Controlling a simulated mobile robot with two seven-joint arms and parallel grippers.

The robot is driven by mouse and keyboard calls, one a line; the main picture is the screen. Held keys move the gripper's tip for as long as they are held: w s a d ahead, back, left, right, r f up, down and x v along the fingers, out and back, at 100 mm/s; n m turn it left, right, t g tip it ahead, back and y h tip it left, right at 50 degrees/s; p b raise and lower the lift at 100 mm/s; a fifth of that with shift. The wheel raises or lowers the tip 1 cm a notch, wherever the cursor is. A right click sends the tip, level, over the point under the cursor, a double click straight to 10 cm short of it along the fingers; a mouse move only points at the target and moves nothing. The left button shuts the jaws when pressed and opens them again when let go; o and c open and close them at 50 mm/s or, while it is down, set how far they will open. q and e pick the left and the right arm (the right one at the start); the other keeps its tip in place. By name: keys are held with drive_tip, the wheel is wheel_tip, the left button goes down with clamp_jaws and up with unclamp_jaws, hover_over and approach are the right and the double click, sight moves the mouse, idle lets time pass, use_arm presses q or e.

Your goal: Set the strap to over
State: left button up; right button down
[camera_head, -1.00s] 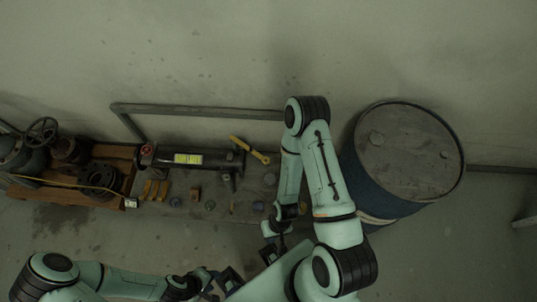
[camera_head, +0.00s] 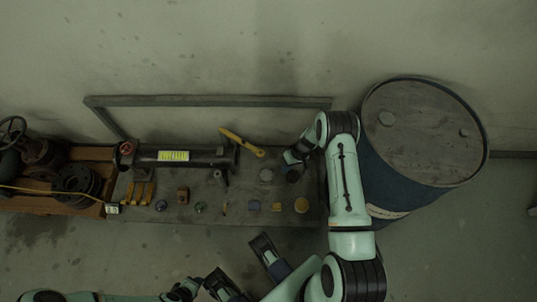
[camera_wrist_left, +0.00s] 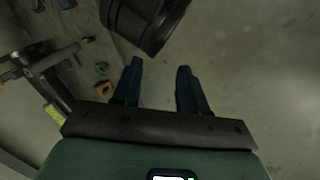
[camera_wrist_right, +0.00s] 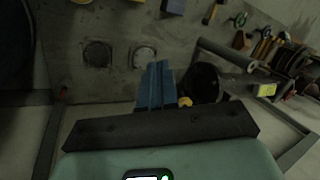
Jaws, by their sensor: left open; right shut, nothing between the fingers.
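No part is clearly recognisable as the strap. A yellow bar (camera_head: 242,143) lies slanted by the right end of the dark pipe body (camera_head: 190,157), which has a yellow label and a red knob. It may be the strap, but I cannot tell. In the right wrist view only a small yellow bit (camera_wrist_right: 185,101) shows behind the palm. My right gripper (camera_head: 289,157) is above the bench's right part, right of the bar and apart from it; its fingers (camera_wrist_right: 157,66) are shut and empty. My left gripper (camera_wrist_left: 160,65) is open and empty, in front of the bench.
The grey bench (camera_head: 235,190) carries several small coloured parts and round discs. A wooden crate (camera_head: 75,203) with valve parts stands left. A blue drum (camera_head: 395,180) stands right, close to my right arm. A grey rail frame (camera_head: 210,101) runs behind. Floor in front is free.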

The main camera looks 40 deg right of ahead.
use_arm(q)
drive_tip(key=w+a+f+t+b, duration=0.1)
drive_tip(key=w+f+b, duration=0.2)
drive_tip(key=f, duration=0.3)
drive_tip(key=shift+w+a+f+b, duration=0.3)
drive_tip(key=shift+a+b, duration=0.1)
drive_tip(key=shift+b, duration=0.4)
use_arm(e)
drive_tip(key=w+d+r+n+t+y, duration=0.1)
drive_tip(key=w+d+r+n+t, duration=0.1)
drive_tip(key=w+d, duration=0.7)
drive_tip(key=shift+d+r+n+t, duration=0.4)
drive_tip(key=shift+d+n+t, duration=0.2)
drive_tip(key=shift+d+t, duration=0.25)
use_arm(q)
drive_tip(key=shift+n+g, duration=0.3)
drive_tip(key=shift+g, duration=0.4)
drive_tip(key=shift+s+a+f+b, duration=0.15)
drive_tip(key=shift+s+f+b, duration=0.4)
drive_tip(key=shift+s+f, duration=0.45)
drive_tip(key=shift+s+a+f+b, duration=0.15)
drive_tip(key=shift+s+f+b, duration=0.35)
drive_tip(key=shift+s+f, duration=0.45)
use_arm(e)
drive_tip(key=w+a+f, duration=0.4)
drive_tip(key=a+f, duration=0.4)
drive_tip(key=shift+w+a, duration=0.2)
drive_tip(key=shift+w, duration=0.1)
use_arm(q)
drive_tip(key=shift+s+r, duration=0.15)
